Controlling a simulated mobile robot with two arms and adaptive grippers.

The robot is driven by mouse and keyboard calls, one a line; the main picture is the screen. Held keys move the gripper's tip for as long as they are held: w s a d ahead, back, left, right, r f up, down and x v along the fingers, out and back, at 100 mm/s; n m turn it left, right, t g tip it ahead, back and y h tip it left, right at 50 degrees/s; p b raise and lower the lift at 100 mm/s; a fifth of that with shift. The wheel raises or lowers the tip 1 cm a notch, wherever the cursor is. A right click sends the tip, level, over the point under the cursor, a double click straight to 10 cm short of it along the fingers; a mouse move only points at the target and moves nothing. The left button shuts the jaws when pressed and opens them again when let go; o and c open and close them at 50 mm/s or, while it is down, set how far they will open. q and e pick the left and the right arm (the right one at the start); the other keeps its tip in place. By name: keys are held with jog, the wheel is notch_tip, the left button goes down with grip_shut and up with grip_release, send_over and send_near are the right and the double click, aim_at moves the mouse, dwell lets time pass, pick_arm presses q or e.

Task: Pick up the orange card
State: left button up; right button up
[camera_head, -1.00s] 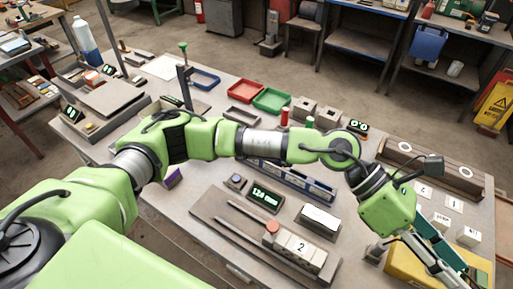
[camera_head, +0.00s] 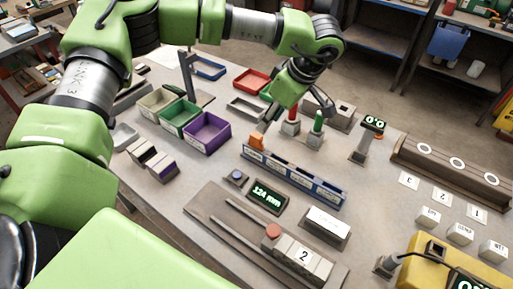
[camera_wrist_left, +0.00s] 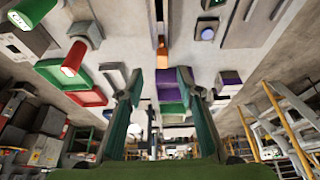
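The orange card (camera_head: 257,141) stands upright at the left end of the long blue rack (camera_head: 318,190). In the left wrist view the orange card (camera_wrist_left: 162,54) shows ahead of my fingertips, roughly in line with the gap between them. My left gripper (camera_wrist_left: 160,84) is open and empty, with a finger on each side of the gap. In the head view its wrist hangs just behind and right of the card, and the fingers are largely hidden. The card looks apart from the fingers. My right gripper is in neither view.
Red and green posts (camera_head: 317,123) stand right of the card. Beige, green and purple bins (camera_head: 208,148) lie left. A yellow case (camera_head: 420,270) is front right.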

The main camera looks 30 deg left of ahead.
aim_at(257, 136)
pick_arm(q)
jog(key=b+x, duration=0.2)
jog(key=x, duration=0.3)
jog(key=shift+d, duration=0.1)
jog(key=b+x, duration=0.3)
jog(key=x, duration=0.2)
jog(key=shift+s+a, duration=0.15)
jog(key=shift+a, duration=0.1)
grip_shut()
